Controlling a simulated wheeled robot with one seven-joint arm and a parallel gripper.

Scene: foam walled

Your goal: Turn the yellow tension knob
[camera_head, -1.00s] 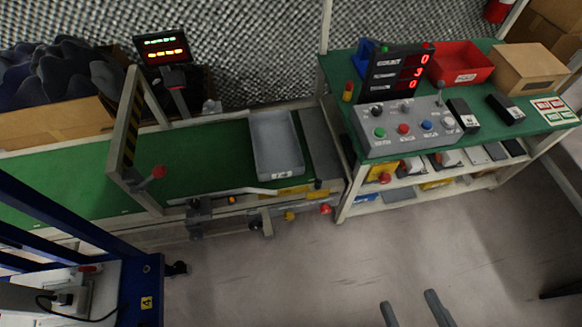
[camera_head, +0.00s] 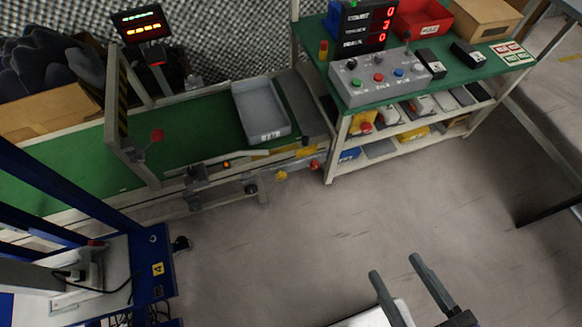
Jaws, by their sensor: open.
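The yellow tension knob (camera_head: 281,175) is on the front side of the conveyor frame, below the grey tray. It is small in this view, and how it is turned cannot be seen. A red knob (camera_head: 315,165) sits just right of it, and a black knob (camera_head: 250,188) to its left. My gripper (camera_head: 396,266) is at the bottom right over bare floor, with two dark fingers apart and nothing between them. It is well away from the yellow knob.
A grey tray (camera_head: 240,112) rests on the green conveyor belt (camera_head: 185,130). A green-topped bench (camera_head: 470,75) with a button panel (camera_head: 372,92) stands at right. A blue frame (camera_head: 60,185) stands at lower left. The floor (camera_head: 330,225) before the conveyor is clear.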

